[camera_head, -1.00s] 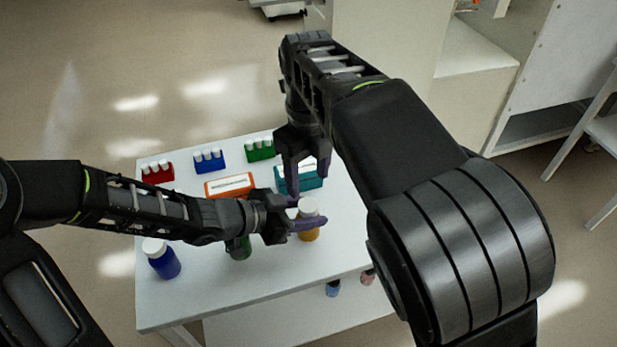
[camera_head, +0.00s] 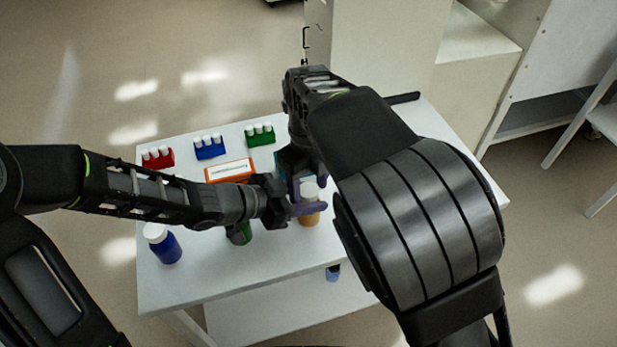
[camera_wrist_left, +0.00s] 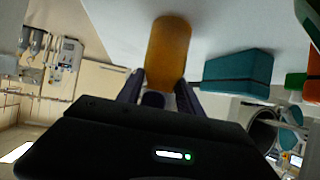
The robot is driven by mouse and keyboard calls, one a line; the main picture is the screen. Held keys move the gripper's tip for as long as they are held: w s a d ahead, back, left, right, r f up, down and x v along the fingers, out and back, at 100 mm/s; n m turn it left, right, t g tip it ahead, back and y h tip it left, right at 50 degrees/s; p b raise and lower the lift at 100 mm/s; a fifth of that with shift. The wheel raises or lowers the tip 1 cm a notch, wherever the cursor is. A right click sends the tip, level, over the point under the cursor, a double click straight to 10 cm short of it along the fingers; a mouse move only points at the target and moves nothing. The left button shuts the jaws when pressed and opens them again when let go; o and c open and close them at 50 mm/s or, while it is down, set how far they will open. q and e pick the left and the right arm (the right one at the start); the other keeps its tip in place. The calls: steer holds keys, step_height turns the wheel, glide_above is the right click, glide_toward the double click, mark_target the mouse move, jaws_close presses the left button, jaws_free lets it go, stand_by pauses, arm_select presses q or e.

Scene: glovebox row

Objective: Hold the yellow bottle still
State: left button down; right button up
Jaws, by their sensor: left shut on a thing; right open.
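The yellow bottle (camera_head: 309,217) with a white cap stands upright on the white table (camera_head: 200,285). My left gripper (camera_head: 306,207) reaches in from the left and is shut on it. In the left wrist view the yellow bottle (camera_wrist_left: 168,52) sits between the two dark fingers (camera_wrist_left: 160,95). My right gripper (camera_head: 303,175) is open above and close behind the bottle, near its cap. My right arm partly hides it, so I cannot tell whether it touches the cap.
Red (camera_head: 157,158), blue (camera_head: 209,147) and green (camera_head: 260,135) racks with white caps stand at the back. An orange box (camera_head: 229,171) is in front of them. A blue bottle (camera_head: 164,246) stands front left; a green bottle (camera_head: 240,233) is under my left arm. The table's front is clear.

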arm_select(q)
steer(key=shift+s+a+f, duration=0.1)
steer(key=shift+s+f, duration=0.05)
steer(key=shift+f, duration=0.1)
arm_select(e)
steer(key=shift+c, duration=0.6)
jaws_close()
steer(key=shift+o, duration=1)
jaws_free()
steer(key=shift+r, duration=2.25)
arm_select(q)
steer(key=c, duration=1.2)
jaws_free()
steer(key=o, duration=0.5)
steer(key=shift+r, duration=0.15)
